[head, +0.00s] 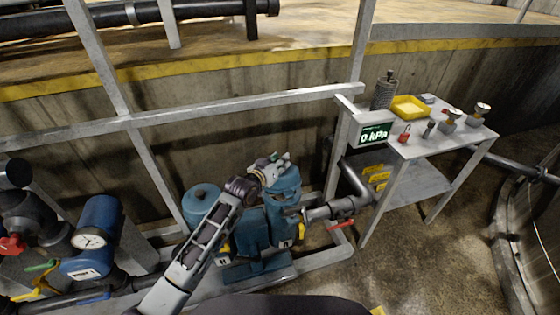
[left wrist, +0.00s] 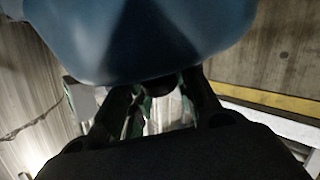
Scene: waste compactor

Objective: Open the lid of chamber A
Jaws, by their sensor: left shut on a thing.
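The blue chamber A (head: 282,228) stands low in the middle of the head view, with a yellow tag near its front. Its blue rounded lid (head: 285,184) is at the top and looks tilted; how far it stands from the body is hard to tell. My left gripper (head: 270,166) is at the upper edge of this lid, shut on its handle, which the fingers mostly hide. In the left wrist view the lid (left wrist: 160,35) fills the top, with the fingers (left wrist: 165,105) just below it. My right gripper is not in view.
A second blue vessel with a domed top (head: 201,200) stands just left of my forearm. A grey pipe with a red-handled valve (head: 340,225) runs right. A pressure display (head: 375,134) reads 0 kPa beside a metal table (head: 455,138). A grey railing (head: 240,108) runs behind.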

